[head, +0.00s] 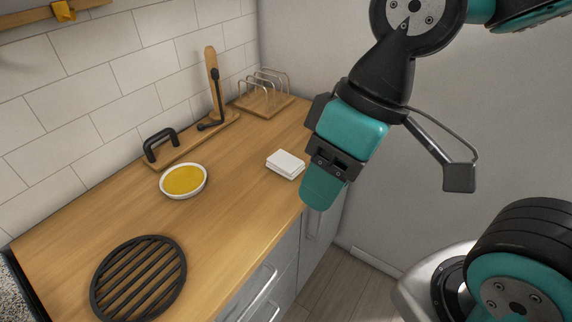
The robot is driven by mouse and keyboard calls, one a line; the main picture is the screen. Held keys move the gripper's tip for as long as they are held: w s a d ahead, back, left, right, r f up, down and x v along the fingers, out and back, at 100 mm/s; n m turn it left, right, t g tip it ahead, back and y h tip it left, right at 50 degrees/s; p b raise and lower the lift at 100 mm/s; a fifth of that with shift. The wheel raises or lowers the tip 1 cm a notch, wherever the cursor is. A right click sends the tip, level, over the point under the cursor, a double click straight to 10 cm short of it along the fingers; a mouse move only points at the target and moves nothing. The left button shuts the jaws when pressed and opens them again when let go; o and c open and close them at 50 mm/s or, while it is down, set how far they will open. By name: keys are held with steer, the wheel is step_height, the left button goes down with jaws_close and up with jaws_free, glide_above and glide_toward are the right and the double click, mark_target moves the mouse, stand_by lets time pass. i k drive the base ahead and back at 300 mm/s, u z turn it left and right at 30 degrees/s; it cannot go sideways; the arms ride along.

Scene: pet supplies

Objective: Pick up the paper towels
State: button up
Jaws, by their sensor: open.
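A small flat stack of white sheets, the paper towels (286,164), lies on the wooden counter near its front edge. My gripper (322,192) hangs to the right of the stack, pointing down past the counter's front edge. It is open and does not touch the stack. Its fingers are seen from the side and overlap in the picture, so the space between them is hidden.
On the wooden counter (235,190) stand a white bowl with yellow contents (184,180), a black round grate (138,280), a board with a black handle (161,145) and a wire rack (264,92). Tiled and grey walls enclose the counter. Counter around the stack is clear.

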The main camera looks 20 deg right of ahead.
mark_target(281, 162)
steer(key=z, duration=0.7)
steer(key=i, duration=0.35)
steer(key=u, duration=1.1)
